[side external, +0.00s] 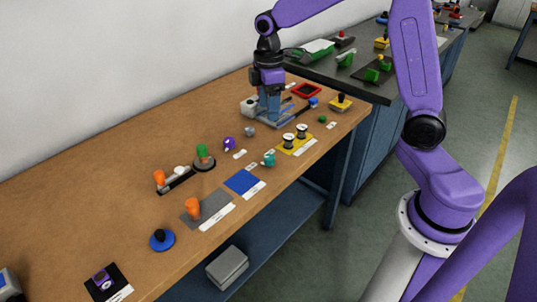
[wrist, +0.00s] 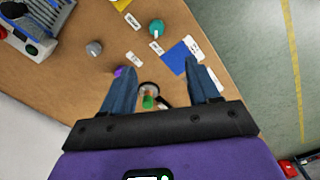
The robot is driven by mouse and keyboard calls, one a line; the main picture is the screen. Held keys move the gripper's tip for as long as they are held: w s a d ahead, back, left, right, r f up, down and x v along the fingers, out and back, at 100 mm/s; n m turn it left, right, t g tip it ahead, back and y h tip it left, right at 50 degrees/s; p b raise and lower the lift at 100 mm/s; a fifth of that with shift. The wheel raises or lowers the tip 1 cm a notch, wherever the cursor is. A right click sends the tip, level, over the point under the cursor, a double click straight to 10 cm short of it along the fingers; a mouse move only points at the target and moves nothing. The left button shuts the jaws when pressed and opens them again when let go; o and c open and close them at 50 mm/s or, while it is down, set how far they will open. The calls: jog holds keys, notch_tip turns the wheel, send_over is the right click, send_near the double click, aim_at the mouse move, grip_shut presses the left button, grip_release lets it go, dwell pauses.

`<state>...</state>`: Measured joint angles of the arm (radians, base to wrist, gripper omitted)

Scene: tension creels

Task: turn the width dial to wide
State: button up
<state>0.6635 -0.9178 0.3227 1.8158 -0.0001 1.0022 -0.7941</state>
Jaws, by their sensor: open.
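My gripper (side external: 268,105) points down over the far part of the wooden bench, beside a grey device (side external: 250,106). In the wrist view its two blue fingers (wrist: 158,72) are apart with nothing between their tips. The device (wrist: 28,42) shows at upper left there, with a dark-and-green round part (wrist: 32,49) and a blue edge. I cannot read which part is the width dial. Loose knobs stand near: a grey one (wrist: 94,48), a teal one (wrist: 156,27) and a purple one (side external: 229,144). Small white labels lie beside several of them, too small to read.
A blue square (side external: 241,181), a yellow plate with two spools (side external: 295,139), a green-topped post (side external: 203,155), orange pegs (side external: 193,207) and a blue knob (side external: 161,239) spread along the bench. A red frame (side external: 307,90) lies behind the gripper. Bare wood lies at the left.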

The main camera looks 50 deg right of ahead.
send_near(268, 157)
notch_tip(268, 157, down, 9)
dwell(0.7)
jog(key=c, duration=1)
